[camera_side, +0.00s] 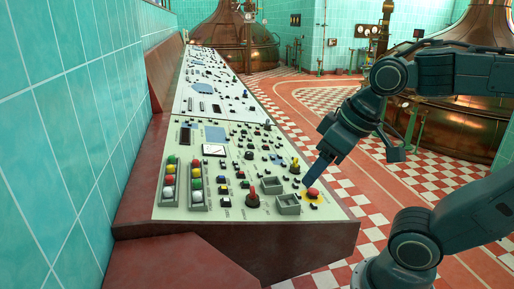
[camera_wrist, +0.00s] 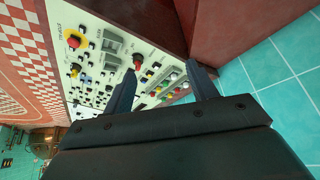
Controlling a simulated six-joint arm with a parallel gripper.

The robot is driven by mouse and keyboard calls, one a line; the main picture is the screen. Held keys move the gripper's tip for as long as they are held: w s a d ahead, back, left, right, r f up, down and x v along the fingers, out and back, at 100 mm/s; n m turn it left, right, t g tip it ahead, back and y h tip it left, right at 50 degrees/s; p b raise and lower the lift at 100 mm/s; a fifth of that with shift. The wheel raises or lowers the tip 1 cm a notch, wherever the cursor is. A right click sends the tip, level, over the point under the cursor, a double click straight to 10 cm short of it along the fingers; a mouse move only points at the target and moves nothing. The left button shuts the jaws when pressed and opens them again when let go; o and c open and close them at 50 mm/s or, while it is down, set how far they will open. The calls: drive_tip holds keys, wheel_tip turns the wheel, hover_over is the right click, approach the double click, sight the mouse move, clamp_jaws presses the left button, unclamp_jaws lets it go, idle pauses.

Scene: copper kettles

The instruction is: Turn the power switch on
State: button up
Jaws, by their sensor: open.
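The sloped cream control panel (camera_side: 225,180) carries many controls, and I cannot read which label marks the power switch. A red-handled lever switch (camera_side: 252,199) stands upright near the panel's front edge; it also shows in the wrist view (camera_wrist: 137,62), beside the left fingertip. A yellow-handled lever (camera_side: 295,163) stands farther right, also in the wrist view (camera_wrist: 75,69). A red mushroom button (camera_side: 313,192) sits on a yellow plate. My gripper (camera_side: 309,183) points down over the panel's right side, near that button in the side view. In the wrist view its fingers (camera_wrist: 165,72) are apart and empty.
Two grey raised boxes (camera_side: 288,205) flank the front controls. Columns of coloured buttons (camera_side: 169,180) stand at the panel's left. A tiled wall (camera_side: 60,130) rises on the left. Copper kettles (camera_side: 235,45) stand behind; the checkered floor is open to the right.

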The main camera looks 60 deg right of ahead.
drive_tip(key=w+d+m+g, duration=0.2)
drive_tip(key=w+d+m, duration=0.15)
drive_tip(key=w, duration=0.85)
drive_tip(key=m+g, duration=0.2)
drive_tip(key=g, duration=0.1)
hover_over(253, 188)
wheel_tip(253, 188, down, 9)
drive_tip(key=shift+r, duration=0.15)
wheel_tip(253, 188, down, 14)
drive_tip(key=shift+r, duration=0.1)
drive_tip(key=shift+c, duration=0.5)
drive_tip(key=c, duration=0.9)
